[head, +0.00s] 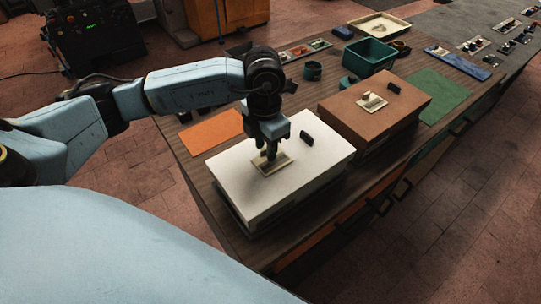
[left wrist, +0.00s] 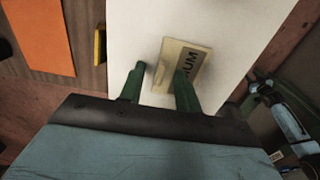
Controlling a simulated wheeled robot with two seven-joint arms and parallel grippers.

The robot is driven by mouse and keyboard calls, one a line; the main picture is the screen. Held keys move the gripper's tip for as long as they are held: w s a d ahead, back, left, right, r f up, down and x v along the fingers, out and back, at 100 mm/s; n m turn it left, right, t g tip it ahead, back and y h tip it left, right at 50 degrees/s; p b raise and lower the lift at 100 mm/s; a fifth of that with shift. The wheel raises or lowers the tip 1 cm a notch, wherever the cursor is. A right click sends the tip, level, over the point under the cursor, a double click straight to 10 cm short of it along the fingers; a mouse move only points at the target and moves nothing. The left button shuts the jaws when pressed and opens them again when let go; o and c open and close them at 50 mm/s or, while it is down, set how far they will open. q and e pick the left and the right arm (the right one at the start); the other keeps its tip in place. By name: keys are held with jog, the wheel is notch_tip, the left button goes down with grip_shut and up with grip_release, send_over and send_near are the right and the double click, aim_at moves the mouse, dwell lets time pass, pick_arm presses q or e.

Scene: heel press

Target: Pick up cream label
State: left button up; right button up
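A cream label (head: 285,164) lies flat on top of the white box (head: 232,165). In the left wrist view the cream label (left wrist: 196,60) shows part of a dark printed word and a small raised tab at its left. My left gripper (head: 270,157) points down just above the label. In the left wrist view its two green fingers (left wrist: 160,85) are apart, with the tab between them and the right finger covering part of the label. I cannot tell whether the fingers touch anything. My right gripper is not in view.
A brown box (head: 350,112) with another cream label (head: 372,101) stands to the right. Black blocks sit on both boxes, one (head: 307,138) near my gripper. An orange mat (head: 210,131), a green bin (head: 369,56) and a green mat (head: 437,93) lie around on the bench.

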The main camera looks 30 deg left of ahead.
pick_arm(q)
grip_shut()
dwell(0.3)
